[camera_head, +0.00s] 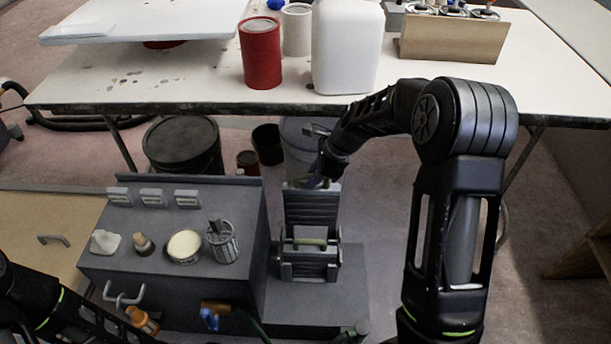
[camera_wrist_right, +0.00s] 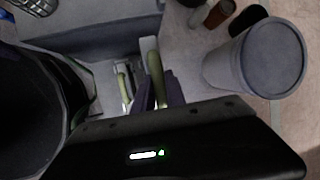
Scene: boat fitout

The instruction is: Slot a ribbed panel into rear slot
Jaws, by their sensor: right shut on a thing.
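A grey ribbed panel (camera_head: 312,212) stands upright at the rear of a small slotted rack (camera_head: 334,268) in the head view. My right gripper (camera_head: 318,181) is at its top edge, shut on its handle (camera_wrist_right: 156,78), which shows pale green in the right wrist view. A second panel with a green handle (camera_head: 309,242) sits in the rack in front of it. Its handle also shows in the right wrist view (camera_wrist_right: 123,83). The held panel's lower edge is hidden behind the front panel, so I cannot tell how deep it sits. My left gripper is not in view; only left arm links show.
A grey cabinet (camera_head: 170,245) with a jar, a can and small items stands left of the rack. A white workbench (camera_head: 200,88) with a red can (camera_head: 261,53) and a white jug (camera_head: 346,45) is behind. A grey bin (camera_wrist_right: 268,60) stands near the right gripper.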

